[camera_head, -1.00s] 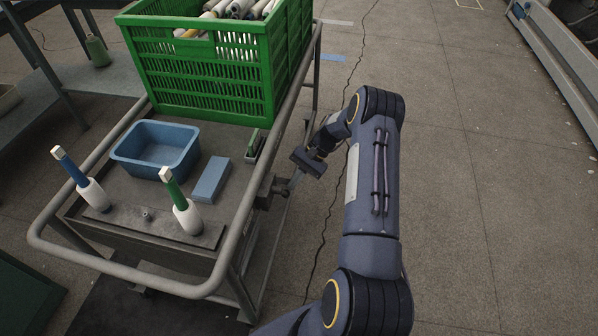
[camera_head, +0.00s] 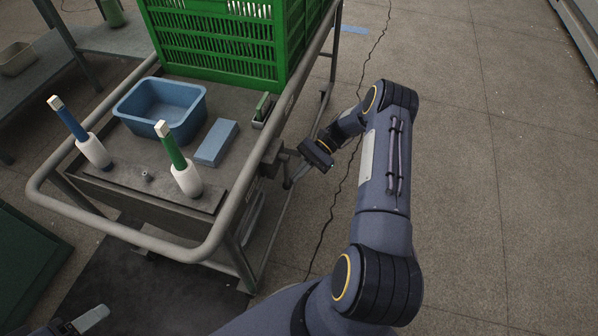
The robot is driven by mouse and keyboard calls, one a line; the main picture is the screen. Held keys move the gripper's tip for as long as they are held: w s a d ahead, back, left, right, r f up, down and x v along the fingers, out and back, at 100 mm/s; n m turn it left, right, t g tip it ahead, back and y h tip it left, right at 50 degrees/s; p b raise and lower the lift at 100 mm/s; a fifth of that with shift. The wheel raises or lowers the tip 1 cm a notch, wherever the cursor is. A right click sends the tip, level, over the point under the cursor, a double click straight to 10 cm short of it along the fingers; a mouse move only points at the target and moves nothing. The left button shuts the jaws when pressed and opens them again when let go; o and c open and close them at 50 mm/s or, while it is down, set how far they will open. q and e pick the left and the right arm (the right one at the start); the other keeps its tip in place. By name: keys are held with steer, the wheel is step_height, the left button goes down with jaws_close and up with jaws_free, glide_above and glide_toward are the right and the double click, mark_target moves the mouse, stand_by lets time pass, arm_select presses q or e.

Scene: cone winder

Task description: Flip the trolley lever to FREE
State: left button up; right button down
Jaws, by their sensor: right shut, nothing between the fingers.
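The trolley (camera_head: 48,178) is a grey tube-framed cart on the left half of the head view. A dark bracket (camera_head: 271,160) sits on its right side below the top rail, apparently the lever's mount. The lever itself is not clearly made out, and no FREE marking is readable. My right gripper (camera_head: 289,182) is shut and empty beside the trolley's right side, just below and right of the bracket. Whether it touches the lever cannot be told. My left gripper (camera_head: 92,318) shows only partly at the bottom left edge, away from the trolley's right side; its jaws are unclear.
On the trolley are a green crate (camera_head: 215,50), a blue tub (camera_head: 160,123), a light blue block (camera_head: 216,142) and two white-based pegs, one with a blue tube (camera_head: 70,120) and one green (camera_head: 172,150). Open floor (camera_head: 480,190) lies to the right.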

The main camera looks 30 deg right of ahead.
steer(key=shift+s+a, duration=0.1)
steer(key=shift+a, duration=0.05)
stand_by(0.3)
steer(key=v, duration=0.7)
steer(key=shift+d+p, duration=0.35)
steer(key=shift+d, duration=0.05)
